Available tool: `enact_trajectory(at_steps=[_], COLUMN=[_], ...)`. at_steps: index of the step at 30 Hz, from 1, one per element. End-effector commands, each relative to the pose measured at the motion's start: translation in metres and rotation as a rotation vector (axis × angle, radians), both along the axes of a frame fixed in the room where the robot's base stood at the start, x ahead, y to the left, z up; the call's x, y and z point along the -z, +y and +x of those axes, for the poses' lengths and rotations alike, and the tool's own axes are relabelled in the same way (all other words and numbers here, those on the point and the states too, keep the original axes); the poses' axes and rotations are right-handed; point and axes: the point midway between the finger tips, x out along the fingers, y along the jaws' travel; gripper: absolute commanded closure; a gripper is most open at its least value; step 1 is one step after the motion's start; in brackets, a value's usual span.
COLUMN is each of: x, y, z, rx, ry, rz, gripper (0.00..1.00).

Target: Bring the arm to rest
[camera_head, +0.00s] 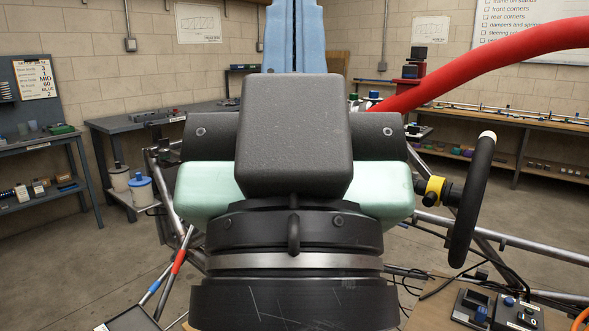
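My gripper (294,30) fills the middle of the head view and points up and away from the camera. Its dark wrist, metal ring and black box-shaped housing are close to the camera, with mint-green parts at both sides. Beyond the housing, two light-blue parts that look like its fingers rise to the top edge, with a narrow dark line between them. Their tips are cut off by the frame, so I cannot tell whether they are shut. I see nothing held in the visible part.
A steering wheel (473,200) and a red tube (480,62) stand close on the right. Grey frame tubes (500,238) run behind my gripper. A control box (497,312) sits at lower right. Benches (150,122) line the walls. Open floor (70,270) lies at left.

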Motion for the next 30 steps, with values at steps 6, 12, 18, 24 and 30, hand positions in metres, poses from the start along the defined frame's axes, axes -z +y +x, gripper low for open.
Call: enact_trajectory(at_steps=[6,12,18,24,30], x=[-0.087,-0.145,-0.176,-0.179,-0.178], y=[0.0,0.0,0.0,0.0,0.0], z=[0.0,0.0,0.0,0.001,0.0], rx=[-0.001,-0.002,-0.002,-0.003,-0.002], ry=[0.001,0.001,0.002,0.002,0.001], rz=[0.0,0.001,0.001,0.0,0.001], gripper=[1.0,1.0,1.0,1.0,1.0])
